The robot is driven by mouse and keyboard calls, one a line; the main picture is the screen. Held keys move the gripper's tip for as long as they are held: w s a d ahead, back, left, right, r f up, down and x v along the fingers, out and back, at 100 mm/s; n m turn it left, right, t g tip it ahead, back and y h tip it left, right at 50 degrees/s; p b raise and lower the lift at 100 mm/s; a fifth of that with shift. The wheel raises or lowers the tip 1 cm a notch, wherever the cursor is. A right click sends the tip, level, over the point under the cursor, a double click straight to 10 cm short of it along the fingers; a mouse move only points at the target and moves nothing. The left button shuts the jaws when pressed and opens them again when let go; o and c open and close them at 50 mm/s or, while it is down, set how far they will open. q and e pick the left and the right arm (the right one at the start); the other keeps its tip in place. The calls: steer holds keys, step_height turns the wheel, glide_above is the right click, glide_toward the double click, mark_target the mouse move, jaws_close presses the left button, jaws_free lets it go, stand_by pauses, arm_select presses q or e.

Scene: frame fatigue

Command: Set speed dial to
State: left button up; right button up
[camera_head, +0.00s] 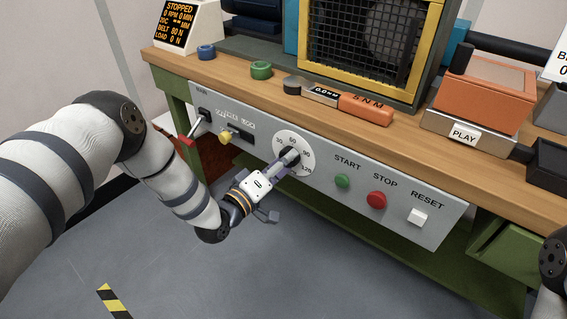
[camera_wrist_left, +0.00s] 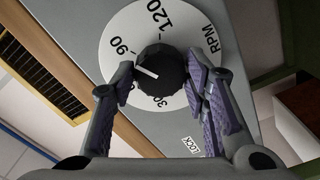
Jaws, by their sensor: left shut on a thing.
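The speed dial is a dark round knob (camera_wrist_left: 160,72) on a white scale plate (camera_head: 301,143) marked 30, 60, 90 and 120, on the grey front panel. My left gripper (camera_head: 282,164) reaches the knob from below left and is shut on it. In the wrist view the fingers of my left gripper (camera_wrist_left: 165,78) stand on both sides of the knob. The knob's white pointer line points left and slightly up, between the 30 and the 90 marks. A finger hides the scale there. My right gripper is out of view.
The panel (camera_head: 328,195) also carries a red-tipped lever (camera_head: 188,140), a yellow knob (camera_head: 226,135), a green START button (camera_head: 342,181), a red STOP button (camera_head: 376,200) and a white RESET button (camera_head: 418,217). A display (camera_head: 178,24) reads STOPPED, 0 RPM. An orange-handled tool (camera_head: 365,106) lies on the bench.

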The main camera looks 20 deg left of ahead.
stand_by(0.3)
arm_select(q)
steer(key=o, duration=1.1)
steer(key=shift+o, duration=0.2)
steer(key=v, duration=1.2)
